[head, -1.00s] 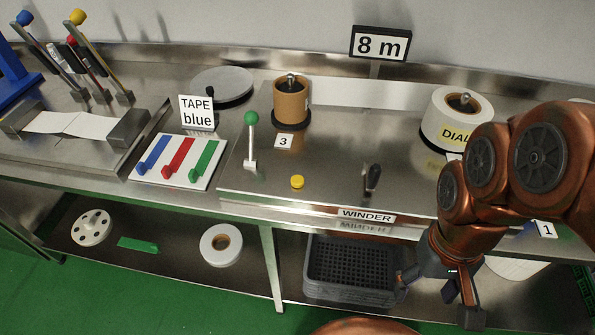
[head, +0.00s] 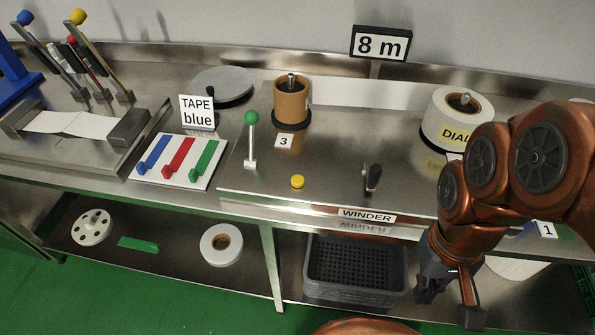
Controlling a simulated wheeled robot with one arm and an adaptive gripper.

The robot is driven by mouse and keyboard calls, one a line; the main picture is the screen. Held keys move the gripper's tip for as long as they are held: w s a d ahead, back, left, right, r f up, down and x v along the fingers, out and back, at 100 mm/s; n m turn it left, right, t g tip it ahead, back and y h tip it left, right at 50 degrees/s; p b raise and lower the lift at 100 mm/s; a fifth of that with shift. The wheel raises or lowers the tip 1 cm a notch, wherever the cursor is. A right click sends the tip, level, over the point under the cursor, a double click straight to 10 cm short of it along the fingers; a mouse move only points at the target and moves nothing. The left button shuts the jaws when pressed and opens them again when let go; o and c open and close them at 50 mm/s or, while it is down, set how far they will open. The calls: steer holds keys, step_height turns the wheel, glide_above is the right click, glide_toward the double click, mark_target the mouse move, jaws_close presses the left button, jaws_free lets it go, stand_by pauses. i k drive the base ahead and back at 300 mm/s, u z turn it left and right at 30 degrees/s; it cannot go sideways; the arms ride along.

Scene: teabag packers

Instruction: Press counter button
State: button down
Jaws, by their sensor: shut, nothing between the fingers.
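A round yellow button (head: 297,181) sits on the steel winder top in the head view, between the green-knobbed lever (head: 251,140) and a small dark crank handle (head: 372,178). No label beside it names it as the counter button. A sign reading "8 m" (head: 380,44) stands at the back. My gripper (head: 440,292) is at the lower right, in front of the bench edge and apart from the button, lower in the picture.
A brown roll (head: 291,102) on a spindle and a white roll (head: 455,118) stand behind. A grey crate (head: 355,265) is on the lower shelf. The bench top around the button is clear.

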mark_target(298, 180)
steer(key=z, duration=2.15)
steer(key=k, duration=1.85)
steer(key=u, duration=2.6)
